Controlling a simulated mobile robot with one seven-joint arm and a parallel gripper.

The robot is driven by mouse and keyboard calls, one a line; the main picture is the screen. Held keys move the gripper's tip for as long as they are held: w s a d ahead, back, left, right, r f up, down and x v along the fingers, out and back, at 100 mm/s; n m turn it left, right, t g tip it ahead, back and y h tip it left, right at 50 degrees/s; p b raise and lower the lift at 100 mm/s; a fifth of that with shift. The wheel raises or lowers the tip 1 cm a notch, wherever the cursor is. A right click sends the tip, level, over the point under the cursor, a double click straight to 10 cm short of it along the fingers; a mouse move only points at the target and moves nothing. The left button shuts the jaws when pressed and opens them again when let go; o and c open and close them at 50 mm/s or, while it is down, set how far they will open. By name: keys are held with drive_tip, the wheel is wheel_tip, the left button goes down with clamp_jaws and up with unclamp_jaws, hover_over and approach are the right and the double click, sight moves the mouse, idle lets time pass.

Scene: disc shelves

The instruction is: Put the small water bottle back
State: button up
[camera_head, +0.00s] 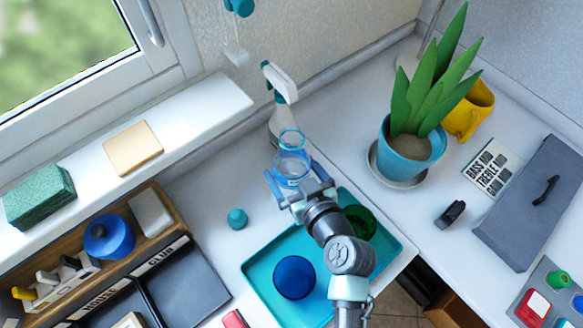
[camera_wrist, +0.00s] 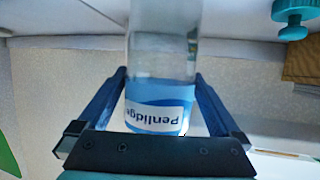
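The small water bottle (camera_head: 290,163) is clear with a blue band. It is upright beside the spray bottle at the back of the white counter. My gripper (camera_head: 293,182) has a finger on each side of it. In the wrist view the bottle (camera_wrist: 162,70) fills the space between the fingertips of my gripper (camera_wrist: 162,75), and its "Penlidge" label reads upside down. The fingertips appear to touch its sides. I cannot tell whether its base rests on the counter.
A spray bottle (camera_head: 280,95) stands just behind. A teal tray (camera_head: 258,268) holds a blue cup (camera_head: 294,278) and a green item (camera_head: 360,222). A teal knob-like piece (camera_head: 237,218) lies left. A potted plant (camera_head: 412,150) stands right. The windowsill (camera_head: 190,125) rises at left.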

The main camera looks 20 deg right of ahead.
drive_tip(key=v, duration=1.2)
drive_tip(key=shift+r+b, duration=0.15)
drive_tip(key=shift+b, duration=0.15)
drive_tip(key=w+a+r+t, duration=0.2)
drive_tip(key=w+r, duration=0.2)
drive_tip(key=r, duration=0.5)
drive_tip(key=w+a+r+t, duration=0.2)
drive_tip(key=w+r, duration=0.3)
drive_tip(key=r, duration=0.3)
drive_tip(key=w+a+r+t, duration=0.2)
drive_tip(key=w+r, duration=0.2)
drive_tip(key=r, duration=0.5)
drive_tip(key=s+a+r+t, duration=0.1)
drive_tip(key=s+r+t, duration=0.1)
drive_tip(key=r, duration=0.7)
drive_tip(key=s+a+r+m+t+h, duration=0.1)
drive_tip(key=s+a+r+t, duration=0.1)
drive_tip(key=r, duration=0.7)
drive_tip(key=s+a+r+t, duration=0.2)
drive_tip(key=s+r+t, duration=0.2)
drive_tip(key=r, duration=0.6)
drive_tip(key=shift+a+h, duration=0.2)
drive_tip(key=shift+h, duration=0.1)
